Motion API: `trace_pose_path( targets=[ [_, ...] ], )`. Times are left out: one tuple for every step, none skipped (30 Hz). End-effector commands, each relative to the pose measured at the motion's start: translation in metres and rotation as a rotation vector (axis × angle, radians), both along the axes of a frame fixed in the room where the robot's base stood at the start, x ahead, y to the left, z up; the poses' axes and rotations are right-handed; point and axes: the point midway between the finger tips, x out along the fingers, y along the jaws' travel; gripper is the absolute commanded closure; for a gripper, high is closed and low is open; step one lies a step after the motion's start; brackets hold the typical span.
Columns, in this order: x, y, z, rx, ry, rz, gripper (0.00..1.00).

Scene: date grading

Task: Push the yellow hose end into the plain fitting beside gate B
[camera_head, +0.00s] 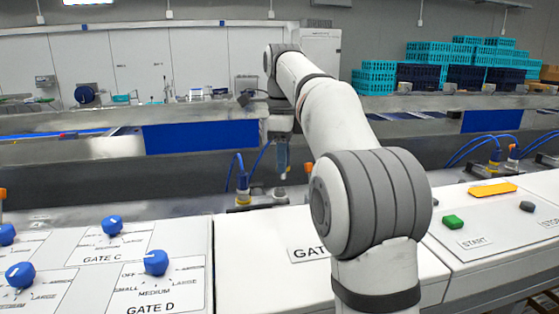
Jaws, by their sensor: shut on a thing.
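My gripper (282,172) points straight down over the back edge of the white panel, left of my arm's large joint. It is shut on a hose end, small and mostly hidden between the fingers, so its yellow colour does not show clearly. A thin blue hose (262,154) curves up to it from the left. A small grey fitting (280,193) stands below the fingertips, with a visible gap. I cannot tell whether it is the plain one.
A blue connector with hose (243,184) stands just left of the gripper. An orange part (308,168) is close on its right. Gate C and gate D panels (160,252) with blue knobs lie at left. Right are a green button (453,222) and more connected hoses (495,150).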

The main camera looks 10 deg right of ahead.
Motion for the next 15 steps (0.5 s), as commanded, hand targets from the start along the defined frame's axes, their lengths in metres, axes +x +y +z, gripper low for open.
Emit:
trace_pose_path(
  targets=[
    [-0.004, 0.000, -0.002, 0.000, -0.001, 0.000, 1.00],
    [-0.006, 0.000, -0.002, 0.000, -0.001, 0.000, 1.00],
    [-0.009, 0.000, -0.001, 0.000, -0.001, 0.000, 1.00],
    [-0.011, 0.000, -0.002, 0.000, 0.000, 0.000, 1.00],
    [-0.013, 0.000, -0.002, 0.000, 0.000, 0.000, 1.00],
    [-0.016, 0.000, -0.002, 0.000, 0.000, 0.000, 1.00],
    [-0.018, 0.000, -0.001, 0.000, 0.000, 0.000, 1.00],
    [-0.020, 0.000, -0.001, 0.000, 0.000, 0.000, 1.00],
    [-0.023, 0.000, -0.001, 0.000, 0.000, 0.000, 1.00],
    [-0.025, 0.000, -0.001, 0.000, 0.001, 0.000, 1.00],
    [-0.027, 0.000, -0.001, 0.000, 0.001, 0.000, 1.00],
    [-0.030, 0.000, -0.001, 0.000, 0.000, 0.000, 1.00],
    [-0.032, 0.000, -0.001, 0.000, 0.000, 0.000, 1.00],
    [-0.034, 0.000, -0.001, 0.000, 0.000, 0.000, 1.00],
    [-0.037, 0.000, -0.001, 0.000, 0.000, 0.000, 1.00]
  ],
)
